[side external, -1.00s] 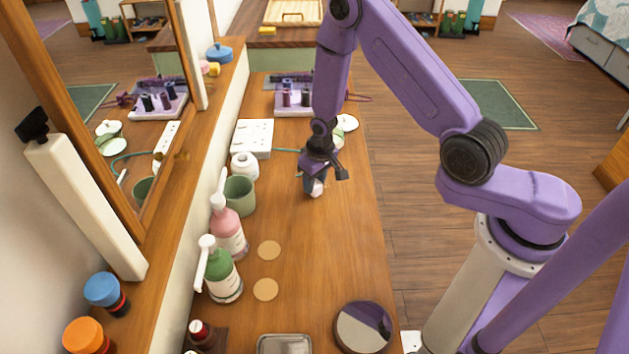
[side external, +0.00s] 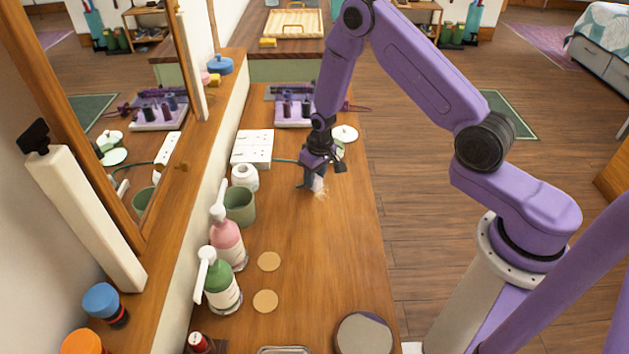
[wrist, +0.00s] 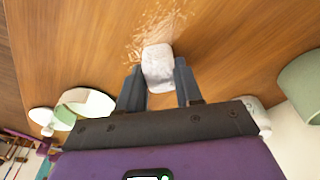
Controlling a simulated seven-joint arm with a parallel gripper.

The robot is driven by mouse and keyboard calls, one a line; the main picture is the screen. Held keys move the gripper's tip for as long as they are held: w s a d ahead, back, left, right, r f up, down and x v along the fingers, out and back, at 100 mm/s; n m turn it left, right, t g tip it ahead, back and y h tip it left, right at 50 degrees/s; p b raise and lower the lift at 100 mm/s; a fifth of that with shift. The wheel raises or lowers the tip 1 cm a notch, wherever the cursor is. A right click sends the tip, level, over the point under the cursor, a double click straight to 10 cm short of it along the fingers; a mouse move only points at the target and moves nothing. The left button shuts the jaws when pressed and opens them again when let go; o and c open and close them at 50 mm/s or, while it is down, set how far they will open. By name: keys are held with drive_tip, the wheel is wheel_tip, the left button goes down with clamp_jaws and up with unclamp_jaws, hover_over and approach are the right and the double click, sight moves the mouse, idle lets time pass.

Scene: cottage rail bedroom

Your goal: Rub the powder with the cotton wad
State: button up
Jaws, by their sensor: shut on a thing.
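My gripper (wrist: 156,85) is shut on a white cotton wad (wrist: 158,68), held between its two dark fingers, low over the wooden table. In the side external view my gripper (side external: 314,182) and the wad (side external: 318,186) are at the middle of the table. The powder (wrist: 158,28) is a thin, pale, streaky patch on the wood, just beyond the wad in the wrist view. In the side external view the powder (side external: 321,195) shows on the near side of the wad. I cannot tell whether the wad presses on the wood.
A green cup (side external: 240,206), a white roll-like item (side external: 244,177), a power strip (side external: 252,149) and pump bottles (side external: 228,243) stand along the left.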

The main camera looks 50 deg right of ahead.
drive_tip(key=shift+w+d, duration=0.35)
drive_tip(key=shift+d, duration=0.05)
drive_tip(key=shift+w+d+r, duration=0.1)
drive_tip(key=shift+w+d, duration=0.95)
drive_tip(key=shift+w, duration=0.05)
drive_tip(key=shift+s+d, duration=0.5)
drive_tip(key=shift+s, duration=0.2)
drive_tip(key=shift+s+a, duration=2.35)
drive_tip(key=shift+a, duration=0.25)
drive_tip(key=shift+s+a, duration=1.35)
drive_tip(key=shift+s, duration=0.1)
drive_tip(key=shift+w+d, duration=2.85)
drive_tip(key=shift+d, duration=0.05)
drive_tip(key=shift+w+d+f, duration=0.2)
drive_tip(key=shift+w, duration=0.05)
drive_tip(key=shift+w+d+r, duration=0.2)
drive_tip(key=shift+w+d, duration=0.3)
drive_tip(key=shift+w, duration=0.05)
drive_tip(key=shift+w+d+r, duration=0.15)
drive_tip(key=shift+r, duration=0.55)
drive_tip(key=shift+w+d+r, duration=0.1)
drive_tip(key=shift+d+r, duration=0.05)
drive_tip(key=shift+r, duration=3.1)
